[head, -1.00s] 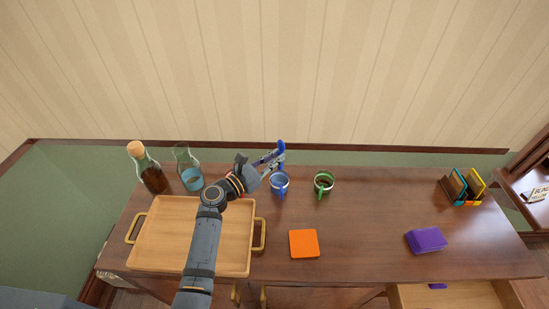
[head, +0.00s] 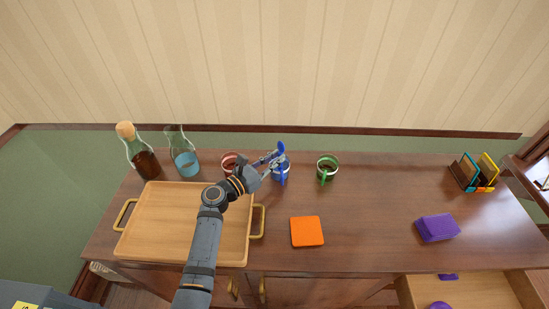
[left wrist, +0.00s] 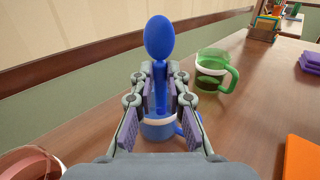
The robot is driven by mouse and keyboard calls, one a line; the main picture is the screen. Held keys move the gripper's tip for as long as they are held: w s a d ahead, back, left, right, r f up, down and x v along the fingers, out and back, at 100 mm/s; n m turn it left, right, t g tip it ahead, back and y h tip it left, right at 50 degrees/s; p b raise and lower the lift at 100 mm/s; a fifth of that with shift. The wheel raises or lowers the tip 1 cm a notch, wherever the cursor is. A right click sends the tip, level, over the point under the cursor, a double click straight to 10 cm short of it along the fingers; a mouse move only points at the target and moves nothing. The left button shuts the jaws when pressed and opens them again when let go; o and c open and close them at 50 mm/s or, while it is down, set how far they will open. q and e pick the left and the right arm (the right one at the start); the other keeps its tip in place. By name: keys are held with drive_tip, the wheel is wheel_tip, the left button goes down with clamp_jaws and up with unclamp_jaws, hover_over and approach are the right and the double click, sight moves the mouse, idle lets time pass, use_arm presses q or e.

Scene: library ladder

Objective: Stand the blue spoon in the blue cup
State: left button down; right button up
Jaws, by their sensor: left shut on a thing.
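My left gripper (head: 272,160) is shut on the blue spoon (head: 281,147) and holds it upright, bowl up. The blue cup (head: 282,174) stands on the desk right under the spoon. In the left wrist view the spoon's bowl (left wrist: 160,38) rises above the fingers (left wrist: 159,82), and its handle runs down between them over the mouth of the blue cup (left wrist: 160,131). The fingers hide part of the cup, and I cannot tell how far the handle tip is inside it. My right gripper is in neither view.
A green cup (head: 327,168) stands just right of the blue cup, and a red cup (head: 229,160) to the left, by my arm. A wooden tray (head: 165,220), bottle (head: 143,160) and carafe (head: 185,162) are at left. An orange square (head: 307,231) lies in front.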

use_arm(q)
drive_tip(key=c, duration=1.3)
unclamp_jaws()
drive_tip(key=shift+o, duration=0.2)
drive_tip(key=shift+a, duration=0.1)
drive_tip(key=v, duration=1.2)
